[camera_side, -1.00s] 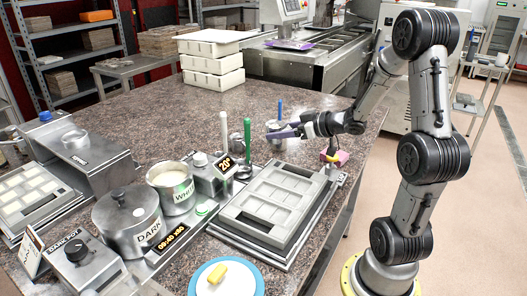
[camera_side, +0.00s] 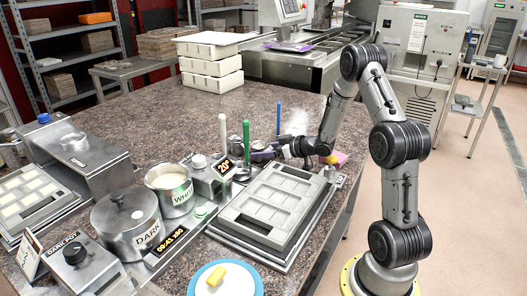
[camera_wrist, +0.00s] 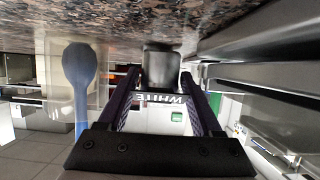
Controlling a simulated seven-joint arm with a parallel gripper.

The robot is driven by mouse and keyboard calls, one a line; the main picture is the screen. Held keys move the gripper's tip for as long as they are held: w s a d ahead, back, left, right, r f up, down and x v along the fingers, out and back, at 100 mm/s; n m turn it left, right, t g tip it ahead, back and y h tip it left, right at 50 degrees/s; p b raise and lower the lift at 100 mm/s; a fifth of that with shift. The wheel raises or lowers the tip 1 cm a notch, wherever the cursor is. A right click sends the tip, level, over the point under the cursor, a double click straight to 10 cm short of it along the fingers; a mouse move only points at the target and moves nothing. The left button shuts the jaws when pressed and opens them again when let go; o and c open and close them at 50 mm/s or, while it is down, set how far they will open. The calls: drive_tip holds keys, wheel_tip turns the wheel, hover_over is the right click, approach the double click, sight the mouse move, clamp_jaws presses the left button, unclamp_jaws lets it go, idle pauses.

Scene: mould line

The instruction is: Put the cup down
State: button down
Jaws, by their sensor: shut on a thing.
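In the wrist view, which is upside down, a grey metal cup (camera_wrist: 162,65) sits between the two dark purple fingers of my gripper (camera_wrist: 160,84). The gripper is shut on it. The cup is close to the granite top; whether it touches is hard to tell. In the side view my gripper (camera_side: 262,153) is low over the table, behind the grey mould tray and right of the green handle. There the cup is mostly hidden by the fingers and cannot be made out clearly.
Upright green (camera_side: 246,140), white (camera_side: 223,132) and blue (camera_side: 279,118) handles stand around the gripper. The WHITE pot (camera_side: 171,190) and temperature box (camera_side: 212,178) are to its left. The mould tray (camera_side: 272,205) lies in front.

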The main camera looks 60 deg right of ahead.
sight(266, 147)
drive_tip(key=shift+f, duration=0.1)
drive_tip(key=shift+c, duration=0.3)
unclamp_jaws()
drive_tip(key=shift+r, duration=0.2)
drive_tip(key=s+r, duration=0.2)
drive_tip(key=s, duration=0.1)
drive_tip(key=shift+r, duration=0.15)
wheel_tip(266, 147, up, 6)
drive_tip(key=shift+w+f, duration=0.1)
